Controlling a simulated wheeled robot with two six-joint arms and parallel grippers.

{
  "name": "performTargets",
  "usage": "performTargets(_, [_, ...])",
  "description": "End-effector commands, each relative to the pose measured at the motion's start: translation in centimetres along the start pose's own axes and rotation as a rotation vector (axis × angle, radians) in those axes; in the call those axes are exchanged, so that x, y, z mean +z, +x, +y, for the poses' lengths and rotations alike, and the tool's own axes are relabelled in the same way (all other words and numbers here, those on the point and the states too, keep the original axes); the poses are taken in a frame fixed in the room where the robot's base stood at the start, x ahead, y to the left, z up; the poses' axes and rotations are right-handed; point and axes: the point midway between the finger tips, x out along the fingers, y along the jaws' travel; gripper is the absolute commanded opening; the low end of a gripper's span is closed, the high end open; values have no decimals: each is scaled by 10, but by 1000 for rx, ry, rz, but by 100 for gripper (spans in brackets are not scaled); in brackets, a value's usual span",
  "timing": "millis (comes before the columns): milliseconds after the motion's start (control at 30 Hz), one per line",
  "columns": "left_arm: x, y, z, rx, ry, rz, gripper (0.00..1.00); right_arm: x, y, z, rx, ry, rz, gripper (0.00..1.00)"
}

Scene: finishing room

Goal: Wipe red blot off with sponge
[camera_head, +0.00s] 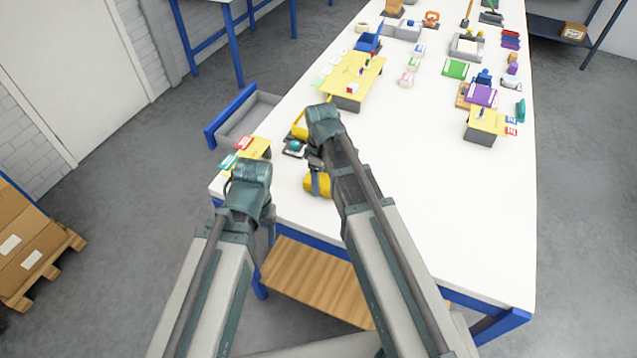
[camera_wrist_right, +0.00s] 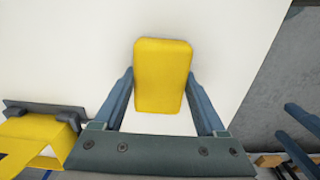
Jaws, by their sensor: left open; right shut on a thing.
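A yellow sponge (camera_wrist_right: 160,75) is between the fingers of my right gripper (camera_wrist_right: 160,105) in the right wrist view, over the bare white tabletop. In the head view the sponge (camera_head: 318,185) shows below my right gripper (camera_head: 316,163), near the table's left front part. I cannot tell whether it touches the table. My left gripper (camera_head: 250,178) is open beside the table's front left corner; its fingertips are mostly hidden by its own wrist. I see no red blot in either view; part of the tabletop is hidden behind my right arm.
A grey drawer (camera_head: 250,118) sticks out at the left edge. Yellow boards (camera_head: 352,75) and several small items stand further back.

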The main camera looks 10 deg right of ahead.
Motion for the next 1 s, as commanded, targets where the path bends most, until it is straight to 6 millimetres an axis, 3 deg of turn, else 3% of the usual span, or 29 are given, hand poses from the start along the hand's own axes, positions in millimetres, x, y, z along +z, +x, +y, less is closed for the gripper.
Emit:
performTargets(233, [0,-1,0,0,0,0,66,-1,-1,21,0,0,0,29])
performTargets(633, [0,-4,0,0,0,0,66,0,-4,22,0,-1,0,29])
performTargets(1000, [2,-37,-4,0,0,0,66,0,-37,22,0,-1,0,29])
